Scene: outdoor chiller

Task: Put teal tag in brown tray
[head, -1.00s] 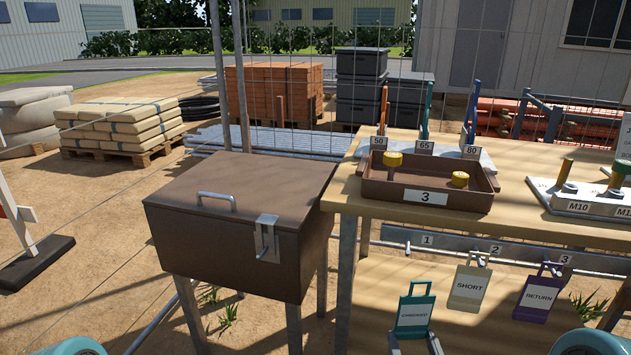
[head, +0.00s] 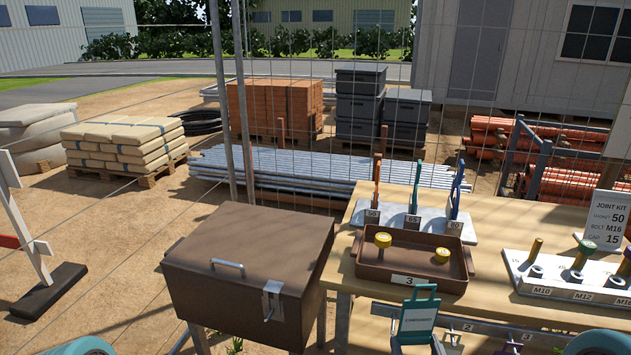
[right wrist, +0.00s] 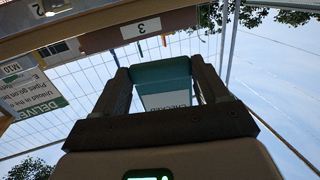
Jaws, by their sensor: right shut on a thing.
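The teal tag (head: 417,318) with a white label is upright in my right gripper (head: 416,345), just in front of the table's near edge. In the right wrist view the tag (right wrist: 163,82) sits between the two dark fingers of the gripper (right wrist: 165,92), which is shut on it. The brown tray (head: 372,272), marked 3, stands on the table above and behind the tag. It holds two yellow-capped pieces (head: 383,240). The tray's front (right wrist: 100,39) also shows in the right wrist view. My left gripper is out of view.
Left of the table stands a brown lidded box (head: 240,270). Behind the tray is a rack (head: 430,220) with upright coloured pieces. A bolt board (head: 570,285) stands to the right. Numbered hooks (head: 468,328) run below the table edge.

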